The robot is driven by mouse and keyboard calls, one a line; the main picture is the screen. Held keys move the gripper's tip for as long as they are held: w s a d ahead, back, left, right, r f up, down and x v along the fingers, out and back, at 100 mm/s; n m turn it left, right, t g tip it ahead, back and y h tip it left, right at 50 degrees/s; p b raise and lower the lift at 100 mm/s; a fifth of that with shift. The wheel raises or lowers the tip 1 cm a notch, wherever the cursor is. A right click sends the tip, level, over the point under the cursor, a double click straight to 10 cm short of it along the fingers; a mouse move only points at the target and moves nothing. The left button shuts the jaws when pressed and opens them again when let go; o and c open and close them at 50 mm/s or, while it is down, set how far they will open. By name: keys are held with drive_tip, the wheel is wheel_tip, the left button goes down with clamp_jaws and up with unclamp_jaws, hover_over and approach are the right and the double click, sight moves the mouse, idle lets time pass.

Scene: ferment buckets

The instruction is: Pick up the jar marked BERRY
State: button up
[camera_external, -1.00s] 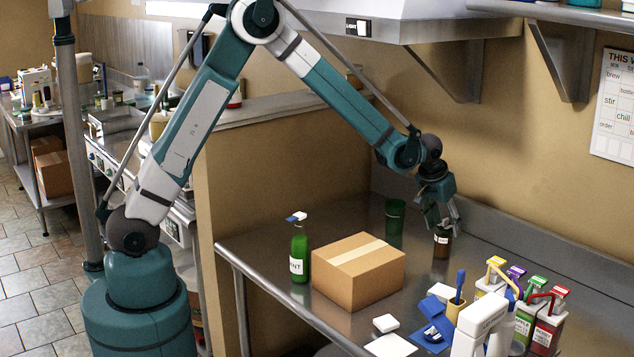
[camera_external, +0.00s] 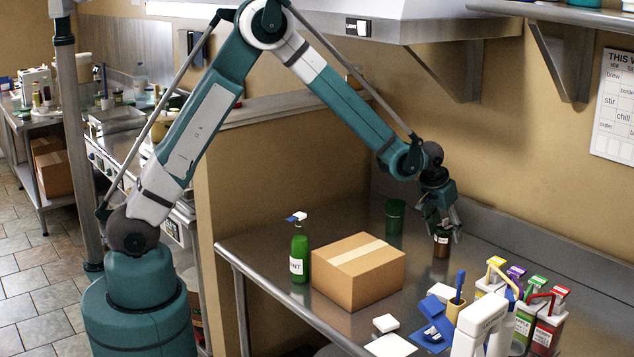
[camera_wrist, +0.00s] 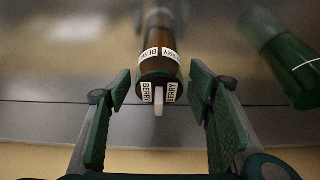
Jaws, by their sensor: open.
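The BERRY jar (camera_external: 441,249) stands upright on the steel counter near the back wall. It is dark brown with white labels, and BERRY reads on several of them in the wrist view (camera_wrist: 160,68). My gripper (camera_external: 441,222) points down at the jar's top. In the wrist view my gripper (camera_wrist: 160,88) has its two green-padded fingers spread apart, with the jar's upper end between them and a visible gap on each side. I cannot tell exactly how far down the jar the fingertips reach.
A dark green cup-like container (camera_external: 395,222) stands left of the jar. A cardboard box (camera_external: 358,275) and a green bottle (camera_external: 299,262) stand further left. The back wall is close behind.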

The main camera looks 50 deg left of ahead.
sight(447, 242)
drive_tip(key=shift+s+x, duration=0.2)
drive_tip(key=shift+x, duration=2.5)
drive_tip(key=shift+d, duration=0.1)
drive_tip(key=c, duration=1.1)
